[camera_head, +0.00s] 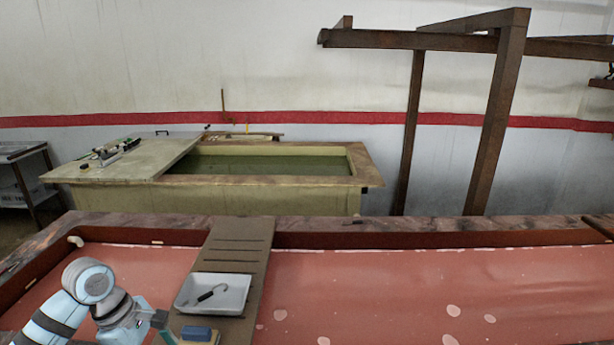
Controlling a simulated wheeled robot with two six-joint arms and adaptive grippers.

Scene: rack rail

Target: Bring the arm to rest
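My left arm comes in from the lower left corner. The end of my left gripper (163,328) shows at the bottom edge, just left of a small blue block (196,333). Its fingers are partly cut off by the frame, and I cannot tell whether they are open or shut or hold anything. My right arm and gripper are not in view.
A brown plank (240,240) lies across a red-floored trough (420,290) and bears a white tray (242,303) with a dark hook (212,292) in it. A wooden-rimmed tank (270,180) and a rusty frame (495,115) stand beyond. The trough's right side is clear.

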